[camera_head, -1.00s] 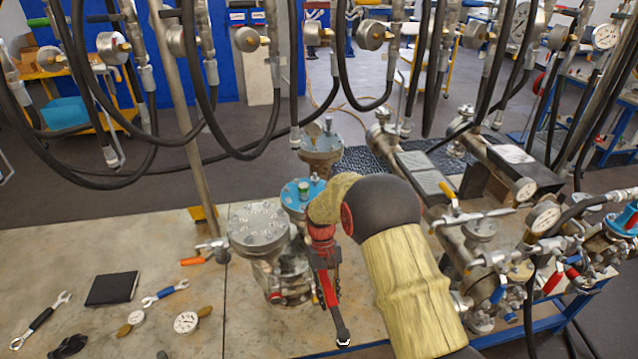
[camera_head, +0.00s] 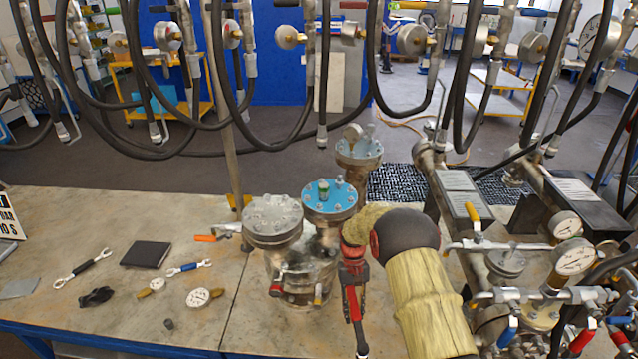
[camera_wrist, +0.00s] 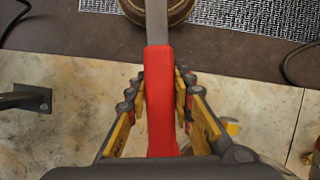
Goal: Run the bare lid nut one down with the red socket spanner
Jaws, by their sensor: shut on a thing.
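My gripper (camera_wrist: 160,98) is shut on the red handle of the socket spanner (camera_wrist: 159,75), with a finger on each side in the wrist view. The spanner's grey shaft runs up out of that view, so its socket end is hidden. In the head view the red and black spanner (camera_head: 354,300) hangs below my wrist, right of the grey-lidded vessel (camera_head: 272,218). A third vessel (camera_head: 358,150) stands farther back. Studs and nuts ring the lids. I cannot tell which nut is bare.
Hoses with gauges hang across the back. Pipework with gauges and valves (camera_head: 545,260) crowds the right.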

